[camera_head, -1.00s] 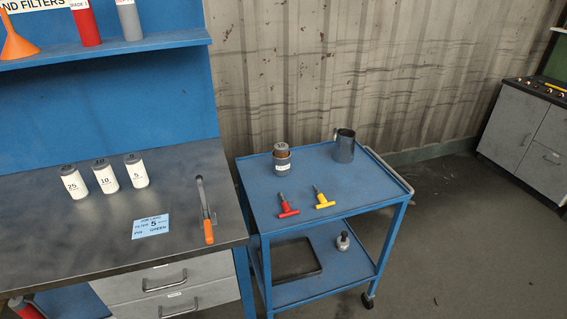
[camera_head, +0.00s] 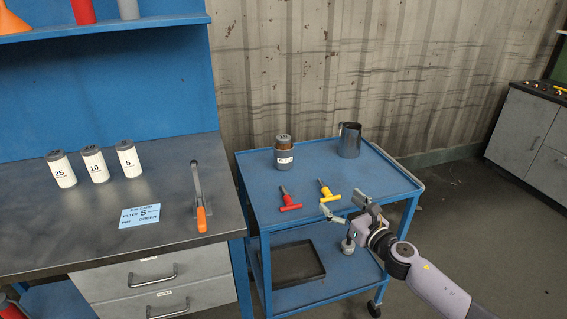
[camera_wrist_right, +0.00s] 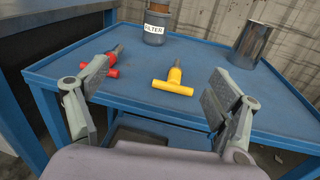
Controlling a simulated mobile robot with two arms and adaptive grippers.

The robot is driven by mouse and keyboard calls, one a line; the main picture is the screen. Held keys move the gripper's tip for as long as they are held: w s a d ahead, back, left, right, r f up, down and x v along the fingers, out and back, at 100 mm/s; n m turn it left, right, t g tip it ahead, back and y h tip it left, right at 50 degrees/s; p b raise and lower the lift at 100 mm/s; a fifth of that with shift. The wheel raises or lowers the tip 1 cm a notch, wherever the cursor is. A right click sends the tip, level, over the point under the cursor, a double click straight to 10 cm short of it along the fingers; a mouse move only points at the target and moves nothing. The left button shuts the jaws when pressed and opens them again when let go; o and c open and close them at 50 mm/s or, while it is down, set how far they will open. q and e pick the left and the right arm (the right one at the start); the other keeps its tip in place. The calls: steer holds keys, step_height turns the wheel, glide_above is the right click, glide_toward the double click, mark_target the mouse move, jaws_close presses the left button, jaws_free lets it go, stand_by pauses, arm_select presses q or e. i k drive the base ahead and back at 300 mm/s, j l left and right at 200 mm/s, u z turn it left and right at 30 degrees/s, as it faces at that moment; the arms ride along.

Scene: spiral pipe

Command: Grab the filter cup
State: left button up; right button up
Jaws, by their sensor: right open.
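The filter cup (camera_head: 284,160) is a dark grey cup with a white label, standing upright on the back left of the blue cart's top. An amber and grey part shows at its top. In the right wrist view the cup (camera_wrist_right: 155,32) is beyond my fingers, labelled FILTER, with its top cut off. My right gripper (camera_head: 347,207) is open and empty at the cart's front right edge, apart from the cup. Its two fingers (camera_wrist_right: 158,88) are spread wide in the wrist view. My left gripper is not in view.
A red-handled tool (camera_head: 288,200) and a yellow-handled tool (camera_head: 328,192) lie between gripper and cup. A metal jug (camera_head: 350,141) stands at the cart's back right.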

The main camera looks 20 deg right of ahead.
mark_target(284, 159)
steer(key=i+j, duration=0.1)
steer(key=i, duration=0.45)
steer(key=i+l, duration=0.35)
steer(key=i, duration=0.25)
steer(key=u, duration=0.05)
